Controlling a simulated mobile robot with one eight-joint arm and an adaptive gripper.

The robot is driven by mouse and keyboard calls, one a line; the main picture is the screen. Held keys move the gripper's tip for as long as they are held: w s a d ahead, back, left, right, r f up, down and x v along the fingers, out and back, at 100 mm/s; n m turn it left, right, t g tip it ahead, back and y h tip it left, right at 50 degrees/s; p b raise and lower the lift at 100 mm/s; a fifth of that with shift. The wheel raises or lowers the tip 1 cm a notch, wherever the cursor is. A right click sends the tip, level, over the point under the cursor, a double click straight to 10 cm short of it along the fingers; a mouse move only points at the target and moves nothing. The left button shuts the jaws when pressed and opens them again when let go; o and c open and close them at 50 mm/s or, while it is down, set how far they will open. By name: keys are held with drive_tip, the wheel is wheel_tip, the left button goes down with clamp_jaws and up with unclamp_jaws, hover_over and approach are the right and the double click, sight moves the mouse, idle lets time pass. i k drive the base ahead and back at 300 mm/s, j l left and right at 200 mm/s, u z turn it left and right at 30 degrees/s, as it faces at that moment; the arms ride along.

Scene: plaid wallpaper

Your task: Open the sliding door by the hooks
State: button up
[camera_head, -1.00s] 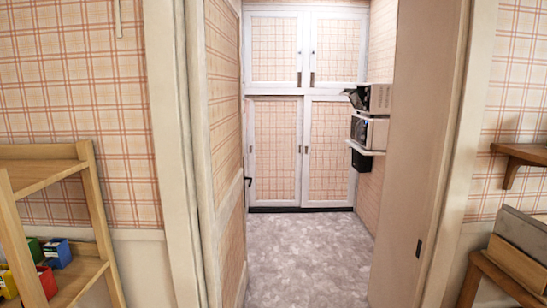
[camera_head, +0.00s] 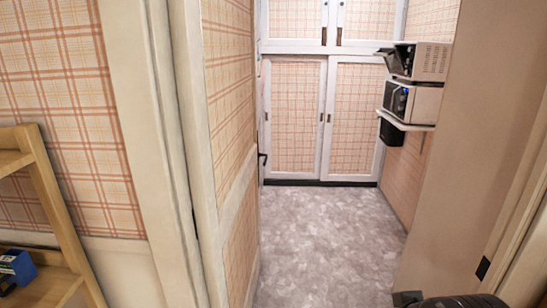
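A tall built-in cupboard with plaid panels stands at the back of the room beyond the doorway. Its lower left door (camera_head: 294,118) and lower right door (camera_head: 354,122) overlap near the middle like sliding doors, and both look closed. Small dark pulls show near where they meet. No hooks are visible now, and I cannot tell which door the task means. A black rounded part at the bottom right edge, probably my gripper (camera_head: 448,300), is mostly cut off. Its fingers cannot be made out, and it is far from the cupboard.
A plaid panelled door (camera_head: 232,120) stands open along the left of the doorway, with a dark handle. A wooden shelf unit (camera_head: 52,215) is at left. The grey floor (camera_head: 325,240) is clear.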

sight(294, 97)
drive_tip(key=i, duration=5.95)
